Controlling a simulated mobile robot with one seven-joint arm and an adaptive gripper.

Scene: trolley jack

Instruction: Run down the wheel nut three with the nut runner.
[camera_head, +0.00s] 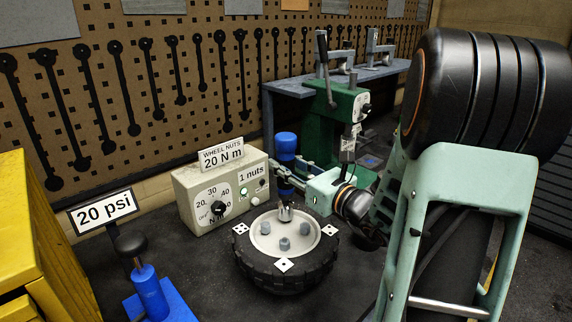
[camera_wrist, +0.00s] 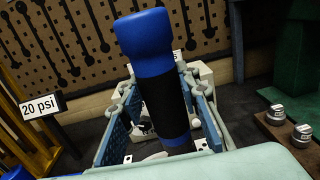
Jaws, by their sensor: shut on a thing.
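My gripper (camera_head: 287,177) is shut on the nut runner (camera_head: 287,146), a blue-topped tool with a black grip. In the wrist view the nut runner (camera_wrist: 165,95) stands roughly upright between the jaws, and its lower end is hidden. The wheel (camera_head: 285,274) lies flat, with a black tyre and a pale hub. Several grey pieces stand on the hub. The rear one (camera_head: 285,213) is taller and shiny; I cannot tell whether it touches the runner. I cannot tell which is wheel nut three.
A controller box (camera_head: 214,205) left of the wheel reads "1 nuts", under a "WHEEL NUTS 20 N m" sign (camera_head: 222,155). A blue pump (camera_head: 149,293), a "20 psi" sign (camera_head: 103,212) and a yellow cabinet (camera_head: 28,220) stand left. A green press (camera_head: 335,120) stands behind. Silver pieces (camera_wrist: 302,133) sit on a brown block.

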